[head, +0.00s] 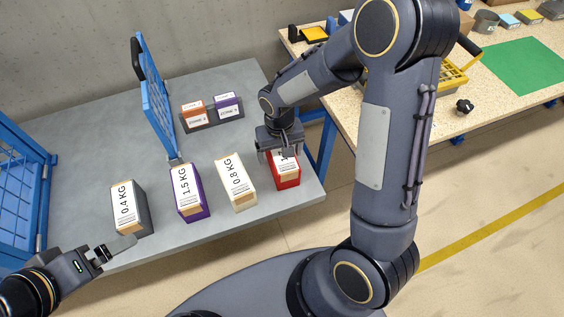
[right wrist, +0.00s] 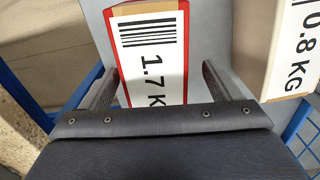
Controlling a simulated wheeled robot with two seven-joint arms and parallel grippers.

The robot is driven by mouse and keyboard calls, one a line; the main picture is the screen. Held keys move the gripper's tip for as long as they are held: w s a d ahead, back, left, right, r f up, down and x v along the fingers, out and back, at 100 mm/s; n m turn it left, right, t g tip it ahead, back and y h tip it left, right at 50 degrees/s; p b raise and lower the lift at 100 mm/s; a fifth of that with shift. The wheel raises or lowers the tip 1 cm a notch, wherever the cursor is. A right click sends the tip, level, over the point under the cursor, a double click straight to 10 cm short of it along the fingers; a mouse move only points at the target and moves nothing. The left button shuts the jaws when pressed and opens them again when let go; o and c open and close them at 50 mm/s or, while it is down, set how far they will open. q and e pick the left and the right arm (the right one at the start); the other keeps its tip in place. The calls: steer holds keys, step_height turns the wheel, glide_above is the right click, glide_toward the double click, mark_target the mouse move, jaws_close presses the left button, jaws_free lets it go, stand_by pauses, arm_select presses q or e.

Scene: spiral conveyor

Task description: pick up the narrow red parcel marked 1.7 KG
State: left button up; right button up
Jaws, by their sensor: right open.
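The narrow red parcel (head: 287,180) stands at the right end of a row on the grey table, its label partly hidden by my right gripper in the head view. In the right wrist view the red parcel (right wrist: 150,55) shows a white label with a barcode and "1.7 K"; the rest of the text is cut off by the gripper body. My right gripper (head: 281,152) is just above the red parcel. In the right wrist view its open fingers (right wrist: 160,85) lie either side of the parcel. My left gripper (head: 120,250) is at the lower left, near the dark 0.4 KG parcel; its jaws are unclear.
The 0.8 KG parcel (head: 236,184) stands left of the red one, then the purple 1.5 KG parcel (head: 190,194) and the 0.4 KG parcel (head: 128,208). A blue mesh panel (head: 157,100) rises behind. Two small boxes sit in a dark holder (head: 213,122).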

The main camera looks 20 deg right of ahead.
steer(key=f, duration=0.5)
steer(key=shift+s+d+f+b, duration=0.2)
steer(key=shift+d+b, duration=0.05)
steer(key=shift+b, duration=0.1)
steer(key=shift+c, duration=0.3)
jaws_close()
steer(key=shift+w+r, duration=0.1)
